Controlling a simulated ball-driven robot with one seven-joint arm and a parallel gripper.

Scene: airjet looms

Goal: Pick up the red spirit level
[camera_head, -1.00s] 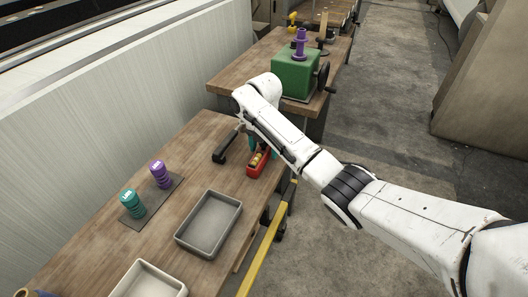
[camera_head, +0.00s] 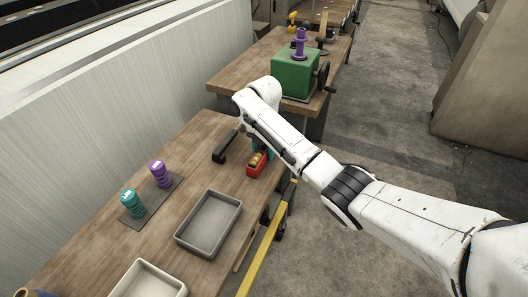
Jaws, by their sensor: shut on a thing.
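The red spirit level (camera_head: 254,169) is at the right edge of the near wooden bench, partly hidden behind my arm. It is short and red, with a yellowish vial on top. My gripper (camera_head: 262,152) is mostly hidden under my white forearm; only bits of its teal fingers show, at the level. It is shut on the red spirit level. I cannot tell whether the level touches the bench top.
A black-handled tool (camera_head: 222,153) lies just left of the level. A grey tray (camera_head: 183,239), a pale tray (camera_head: 122,290) and purple (camera_head: 160,175) and teal (camera_head: 132,204) spools are nearer. A green box (camera_head: 295,75) stands on the far bench.

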